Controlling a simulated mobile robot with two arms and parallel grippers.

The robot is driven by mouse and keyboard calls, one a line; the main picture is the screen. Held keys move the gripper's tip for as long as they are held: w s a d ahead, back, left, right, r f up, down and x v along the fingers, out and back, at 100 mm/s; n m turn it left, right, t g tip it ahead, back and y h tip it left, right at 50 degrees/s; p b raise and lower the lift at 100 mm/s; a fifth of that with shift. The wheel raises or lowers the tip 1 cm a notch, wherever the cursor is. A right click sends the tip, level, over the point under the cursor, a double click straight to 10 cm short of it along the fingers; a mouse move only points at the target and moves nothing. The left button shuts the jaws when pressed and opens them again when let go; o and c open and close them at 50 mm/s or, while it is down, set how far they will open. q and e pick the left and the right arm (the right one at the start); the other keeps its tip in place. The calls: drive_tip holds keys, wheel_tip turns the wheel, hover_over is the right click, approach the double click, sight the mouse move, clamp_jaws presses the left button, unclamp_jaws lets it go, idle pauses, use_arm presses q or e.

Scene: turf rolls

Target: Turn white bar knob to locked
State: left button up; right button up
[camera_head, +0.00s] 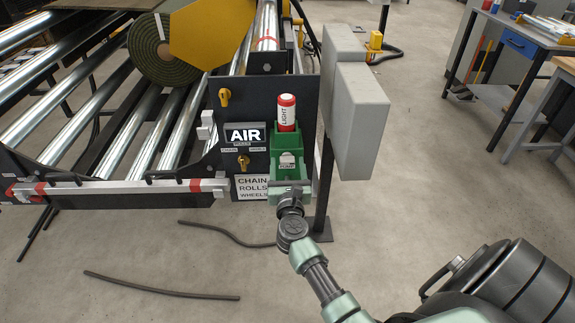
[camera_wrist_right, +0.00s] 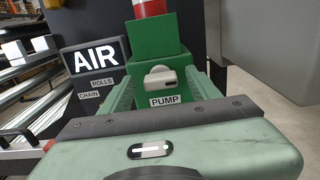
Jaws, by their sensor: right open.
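The white bar knob (camera_head: 287,159) sits on the front of a green box at the dark machine's end panel. In the right wrist view, the knob (camera_wrist_right: 160,77) shows a pale bar lying roughly level above a PUMP label (camera_wrist_right: 168,100). My right gripper (camera_head: 290,181) is in front of the green box. Its two green ridged fingers are apart, one on each side of the knob in the right wrist view, with nothing visibly gripped. I cannot tell whether either finger touches the knob. No locked marking is readable. My left gripper is out of view.
A red and white LIGHT cylinder (camera_head: 287,112) stands above the green box. A grey cabinet (camera_head: 360,115) on a post stands close on the right. Hoses (camera_head: 160,287) lie on the floor.

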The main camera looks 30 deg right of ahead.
drive_tip(key=shift+w+d, duration=0.1)
clamp_jaws()
drive_tip(key=shift+n, duration=0.3)
drive_tip(key=n+p, duration=0.2)
drive_tip(key=shift+n, duration=0.4)
drive_tip(key=n+p, duration=0.2)
drive_tip(key=n, duration=0.3)
drive_tip(key=shift+a, duration=0.2)
drive_tip(key=n+p, duration=0.2)
drive_tip(key=n, duration=0.3)
drive_tip(key=shift+f, duration=0.15)
drive_tip(key=n+p, duration=0.1)
drive_tip(key=n, duration=0.3)
drive_tip(key=shift+f+n+p, duration=0.15)
drive_tip(key=shift+n+p, duration=0.15)
drive_tip(key=shift+p, duration=0.1)
